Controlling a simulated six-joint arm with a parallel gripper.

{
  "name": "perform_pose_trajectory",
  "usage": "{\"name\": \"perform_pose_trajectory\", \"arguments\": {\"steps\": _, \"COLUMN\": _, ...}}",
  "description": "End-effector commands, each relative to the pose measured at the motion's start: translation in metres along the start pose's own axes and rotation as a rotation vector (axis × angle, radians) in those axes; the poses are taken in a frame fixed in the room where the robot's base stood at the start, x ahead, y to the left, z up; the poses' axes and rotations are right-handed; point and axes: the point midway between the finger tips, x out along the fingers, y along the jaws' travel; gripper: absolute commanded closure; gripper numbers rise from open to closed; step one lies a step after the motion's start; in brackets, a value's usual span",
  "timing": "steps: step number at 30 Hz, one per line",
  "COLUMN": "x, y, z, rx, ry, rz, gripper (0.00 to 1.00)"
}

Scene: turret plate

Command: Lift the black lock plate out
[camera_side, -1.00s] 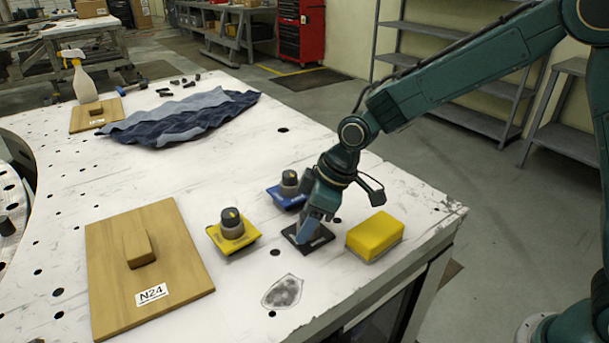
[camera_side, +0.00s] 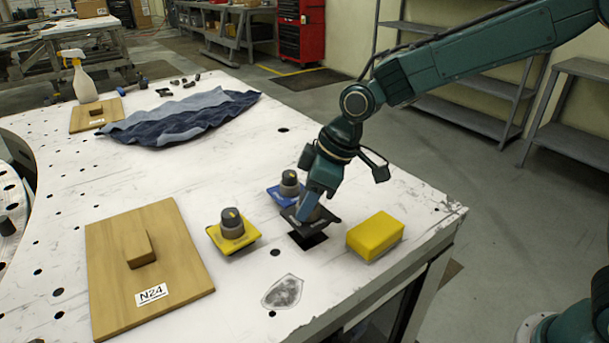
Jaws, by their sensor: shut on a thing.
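The black lock plate (camera_side: 322,215) is a small dark square with a knob-like grip. My gripper (camera_side: 308,208) is shut on it and holds it above the table. A dark square opening (camera_side: 308,236) shows in the table just below the plate. The fingers and the arm hide part of the plate and its grip. A blue plate (camera_side: 281,196) with a grey and black knob sits just behind and left of my gripper. A yellow plate (camera_side: 243,240) with a similar knob sits to the left.
A yellow block (camera_side: 376,235) lies close to the right of the opening. A wooden board (camera_side: 185,250) marked N24 lies at the left front. A blue cloth (camera_side: 180,125), a spray bottle (camera_side: 83,82) and a smaller board stand farther back. The table's middle is clear.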

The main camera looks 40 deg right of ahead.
Motion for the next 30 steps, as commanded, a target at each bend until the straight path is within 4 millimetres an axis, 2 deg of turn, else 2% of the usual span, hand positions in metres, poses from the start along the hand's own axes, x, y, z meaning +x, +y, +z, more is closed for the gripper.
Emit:
{"name": "perform_pose_trajectory", "arguments": {"steps": 1, "x": -0.011, "y": 0.001, "z": -0.006, "rx": -0.002, "ry": 0.007, "rz": 0.004, "gripper": 0.92}}
{"name": "perform_pose_trajectory", "arguments": {"steps": 12, "x": -0.086, "y": 0.001, "z": -0.036, "rx": -0.003, "ry": 0.008, "rz": 0.004, "gripper": 0.92}}
{"name": "perform_pose_trajectory", "arguments": {"steps": 18, "x": -0.118, "y": 0.001, "z": -0.049, "rx": -0.001, "ry": 0.005, "rz": 0.004, "gripper": 0.92}}
{"name": "perform_pose_trajectory", "arguments": {"steps": 24, "x": -0.136, "y": 0.000, "z": -0.057, "rx": -0.001, "ry": 0.004, "rz": 0.002, "gripper": 0.92}}
{"name": "perform_pose_trajectory", "arguments": {"steps": 30, "x": -0.142, "y": 0.000, "z": -0.059, "rx": -0.001, "ry": 0.003, "rz": 0.001, "gripper": 0.92}}
